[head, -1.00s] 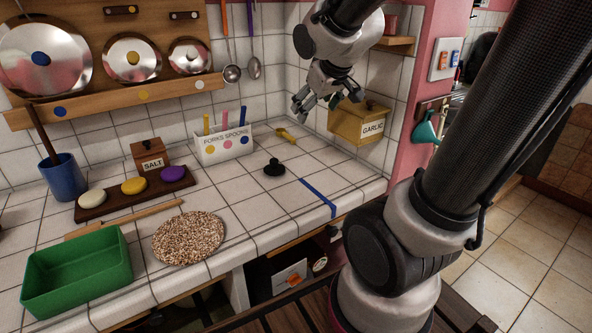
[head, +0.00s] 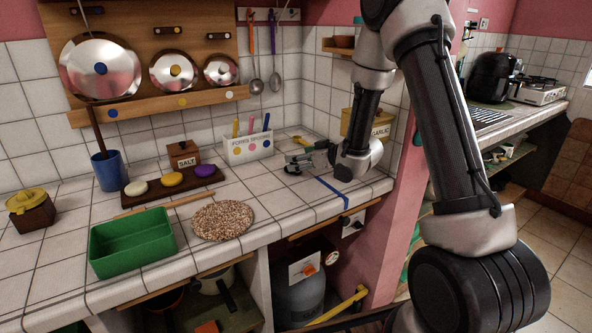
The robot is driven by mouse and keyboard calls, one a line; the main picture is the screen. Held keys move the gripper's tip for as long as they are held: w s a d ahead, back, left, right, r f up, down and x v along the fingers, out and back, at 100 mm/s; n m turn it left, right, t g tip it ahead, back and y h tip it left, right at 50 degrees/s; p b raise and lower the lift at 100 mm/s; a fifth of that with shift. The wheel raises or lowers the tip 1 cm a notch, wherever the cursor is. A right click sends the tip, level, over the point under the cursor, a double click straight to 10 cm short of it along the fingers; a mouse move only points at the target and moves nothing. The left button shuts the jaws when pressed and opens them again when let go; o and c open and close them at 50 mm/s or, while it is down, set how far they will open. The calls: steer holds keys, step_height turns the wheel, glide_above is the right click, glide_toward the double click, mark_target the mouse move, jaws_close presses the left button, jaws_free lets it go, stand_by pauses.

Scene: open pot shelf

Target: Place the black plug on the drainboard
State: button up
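My gripper (head: 296,161) is low over the tiled counter, just left of the blue strip and right of the fork and spoon holder. Its dark fingers point left, and I cannot tell whether they are open or shut. The black plug cannot be made out apart from the dark gripper, which covers the part of the counter where the plug stood. A dark ridged board (head: 490,117), which looks like the drainboard, lies on the far counter at the right, in front of a black appliance.
The green tray (head: 134,247), round cork mat (head: 222,221) and fork and spoon holder (head: 248,148) stand left of my gripper. A pink wall end (head: 398,225) separates the two counters.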

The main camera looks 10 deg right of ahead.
steer(key=x, duration=0.4)
steer(key=shift+w+f, duration=0.3)
steer(key=shift+c, duration=0.3)
jaws_close()
